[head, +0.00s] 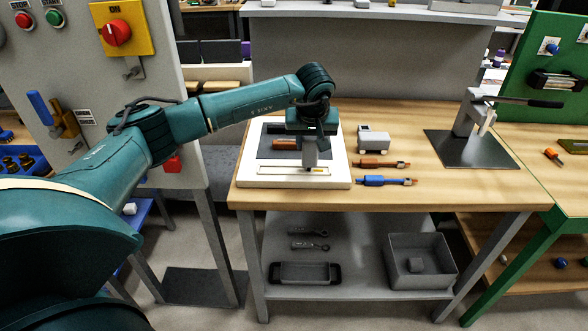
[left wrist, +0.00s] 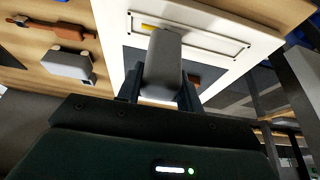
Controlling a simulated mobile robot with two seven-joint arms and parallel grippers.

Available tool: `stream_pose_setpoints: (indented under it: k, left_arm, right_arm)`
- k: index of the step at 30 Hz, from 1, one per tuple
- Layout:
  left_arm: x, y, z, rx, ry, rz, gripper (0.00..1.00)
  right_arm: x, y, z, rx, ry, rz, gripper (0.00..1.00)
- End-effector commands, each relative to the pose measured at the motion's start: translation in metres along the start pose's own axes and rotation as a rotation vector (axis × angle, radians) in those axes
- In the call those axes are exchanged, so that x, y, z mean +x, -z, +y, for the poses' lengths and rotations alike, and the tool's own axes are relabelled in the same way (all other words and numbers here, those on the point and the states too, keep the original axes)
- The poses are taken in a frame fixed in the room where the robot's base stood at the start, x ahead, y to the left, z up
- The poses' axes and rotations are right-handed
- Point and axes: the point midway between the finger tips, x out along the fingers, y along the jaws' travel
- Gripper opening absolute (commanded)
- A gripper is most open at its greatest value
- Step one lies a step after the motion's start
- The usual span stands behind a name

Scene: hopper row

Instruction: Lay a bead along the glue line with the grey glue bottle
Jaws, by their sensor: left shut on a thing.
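My left gripper (head: 310,138) is shut on the grey glue bottle (head: 310,157) and holds it over the white board (head: 340,180) on the wooden bench. The bottle also shows in the left wrist view (left wrist: 163,65), between the two fingers, with its lower end toward the board. A thin dark rectangle frames the glue line (head: 285,170) near the board's front edge. A short yellow strip (head: 318,170) lies at its right end, by the bottle's tip; it also shows in the left wrist view (left wrist: 148,27). Whether the tip touches the board is unclear. My right gripper is out of view.
A dark patch with a brown block (head: 285,145) lies on the board behind the rectangle. Right of the board are a grey-white device (head: 373,140), a brown tool (head: 382,164) and a blue tool (head: 385,181). A lever press (head: 468,120) stands farther right, with bare bench between.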

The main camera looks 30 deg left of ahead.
Motion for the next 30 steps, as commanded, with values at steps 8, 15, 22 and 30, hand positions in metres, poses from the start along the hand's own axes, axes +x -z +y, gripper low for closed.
stream_pose_setpoints:
  k: [8, 15, 22, 30]
  left_arm:
    - [0.002, -0.002, -0.012, 0.002, 0.004, -0.004, 0.11]
    - [0.002, -0.002, -0.014, 0.001, 0.005, -0.004, 0.11]
    - [0.001, -0.001, -0.036, 0.000, 0.007, -0.004, 0.11]
    - [0.001, -0.002, -0.056, 0.001, 0.006, -0.005, 0.11]
  right_arm:
    - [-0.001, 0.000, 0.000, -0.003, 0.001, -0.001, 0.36]
    - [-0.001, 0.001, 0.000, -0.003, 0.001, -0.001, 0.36]
    - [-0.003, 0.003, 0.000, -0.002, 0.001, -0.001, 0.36]
    - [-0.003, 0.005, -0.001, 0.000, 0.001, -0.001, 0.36]
